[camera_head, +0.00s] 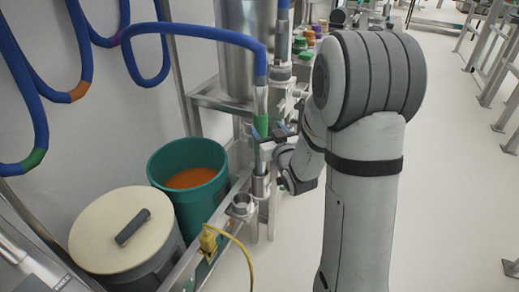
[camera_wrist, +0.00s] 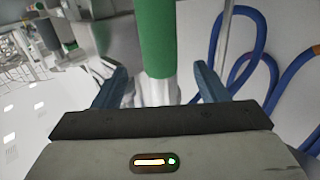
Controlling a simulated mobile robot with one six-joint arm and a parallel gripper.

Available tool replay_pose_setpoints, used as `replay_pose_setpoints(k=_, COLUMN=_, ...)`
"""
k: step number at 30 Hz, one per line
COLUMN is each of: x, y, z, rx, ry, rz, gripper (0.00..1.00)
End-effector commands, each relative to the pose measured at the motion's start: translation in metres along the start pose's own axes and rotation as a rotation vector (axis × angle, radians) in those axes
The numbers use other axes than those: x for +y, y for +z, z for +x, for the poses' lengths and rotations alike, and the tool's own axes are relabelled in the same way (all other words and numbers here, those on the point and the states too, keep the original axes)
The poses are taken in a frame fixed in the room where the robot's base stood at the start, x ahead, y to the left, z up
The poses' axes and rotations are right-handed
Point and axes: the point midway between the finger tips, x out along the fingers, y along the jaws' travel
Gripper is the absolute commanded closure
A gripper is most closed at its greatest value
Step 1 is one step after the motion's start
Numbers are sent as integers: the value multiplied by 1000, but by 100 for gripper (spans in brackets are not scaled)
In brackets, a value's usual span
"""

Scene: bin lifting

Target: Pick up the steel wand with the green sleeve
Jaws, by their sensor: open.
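My gripper (camera_head: 268,140) is at the wand, around the height of the sleeve's lower end. In the wrist view my gripper's (camera_wrist: 160,82) blue fingers are apart, one on each side of the wand, with gaps showing.
A teal bin (camera_head: 158,165) with orange contents stands left of the wand. A lidded bin (camera_head: 95,225) stands nearer. An empty steel cup holder (camera_head: 241,206) and a yellow-cabled connector (camera_head: 208,240) sit on the frame. Blue hoses (camera_head: 195,29) hang overhead. Open floor lies right.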

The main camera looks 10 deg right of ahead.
Motion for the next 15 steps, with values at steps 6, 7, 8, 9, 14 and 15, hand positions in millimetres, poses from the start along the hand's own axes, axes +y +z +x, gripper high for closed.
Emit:
replay_pose_setpoints(k=6, x=-1, y=0, z=26, rx=-1, ry=-2, rz=0, gripper=33)
replay_pose_setpoints(k=7, x=-1, y=0, z=31, rx=0, ry=-2, rz=0, gripper=33)
replay_pose_setpoints(k=8, x=-1, y=0, z=36, rx=0, ry=-2, rz=0, gripper=33)
replay_pose_setpoints(k=9, x=-1, y=0, z=42, rx=1, ry=-2, rz=0, gripper=33)
replay_pose_setpoints(k=14, x=-1, y=0, z=63, rx=0, ry=-1, rz=0, gripper=33)
replay_pose_setpoints(k=15, x=-1, y=1, z=65, rx=-1, ry=-1, rz=0, gripper=33)
